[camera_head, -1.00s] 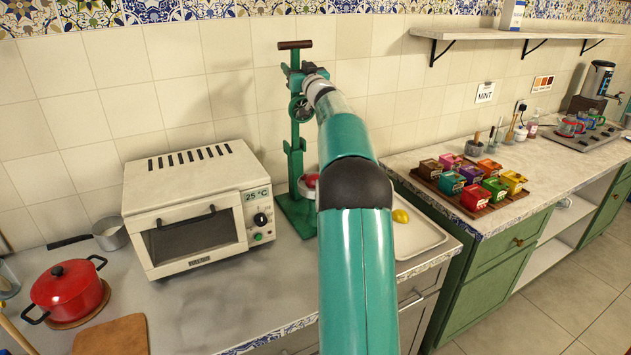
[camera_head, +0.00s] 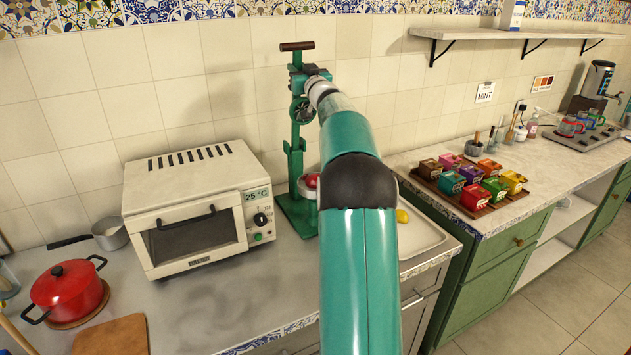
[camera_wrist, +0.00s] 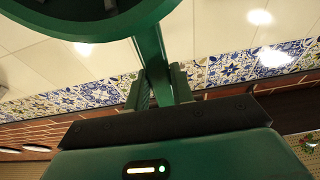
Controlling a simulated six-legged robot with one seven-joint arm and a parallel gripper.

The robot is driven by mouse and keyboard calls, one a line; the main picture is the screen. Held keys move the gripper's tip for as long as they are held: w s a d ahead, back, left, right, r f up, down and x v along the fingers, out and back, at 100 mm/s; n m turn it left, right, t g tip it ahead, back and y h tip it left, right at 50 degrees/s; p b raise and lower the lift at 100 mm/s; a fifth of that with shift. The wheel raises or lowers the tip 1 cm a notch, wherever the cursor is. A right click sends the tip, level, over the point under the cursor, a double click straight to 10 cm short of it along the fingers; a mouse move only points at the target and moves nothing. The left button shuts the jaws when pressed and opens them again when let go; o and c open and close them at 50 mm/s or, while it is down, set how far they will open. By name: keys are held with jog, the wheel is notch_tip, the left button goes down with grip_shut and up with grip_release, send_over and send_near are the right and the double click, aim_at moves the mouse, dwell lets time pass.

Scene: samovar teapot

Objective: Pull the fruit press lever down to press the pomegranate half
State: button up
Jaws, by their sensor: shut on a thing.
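The green fruit press (camera_head: 293,160) stands on the counter beside the oven. Its top crossbar handle (camera_head: 297,46) is dark brown, with a round wheel (camera_head: 303,110) below it. The red pomegranate half (camera_head: 312,181) sits low in the press, partly hidden by my arm. My gripper (camera_head: 308,72) is at the upper part of the press, its fingers mostly hidden in the head view. In the wrist view, my gripper (camera_wrist: 160,88) is shut on a green bar, the press lever (camera_wrist: 152,50). A green ring of the press (camera_wrist: 145,18) curves above it.
A white oven (camera_head: 195,205) stands close left of the press. A tray (camera_head: 425,240) with a yellow fruit (camera_head: 402,215) lies to the right, partly behind my arm. A red pot (camera_head: 68,290) sits far left. Colourful boxes (camera_head: 475,185) stand on the right counter.

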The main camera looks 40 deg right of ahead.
jog(key=f+v, duration=0.2)
jog(key=v, duration=1.2)
jog(key=shift+f, duration=0.3)
jog(key=o, duration=1)
jog(key=shift+s, duration=0.1)
dwell(0.7)
dwell(0.4)
jog(key=s+a, duration=0.2)
jog(key=s, duration=0.6)
jog(key=shift+s+a, duration=0.3)
jog(key=shift+a, duration=0.05)
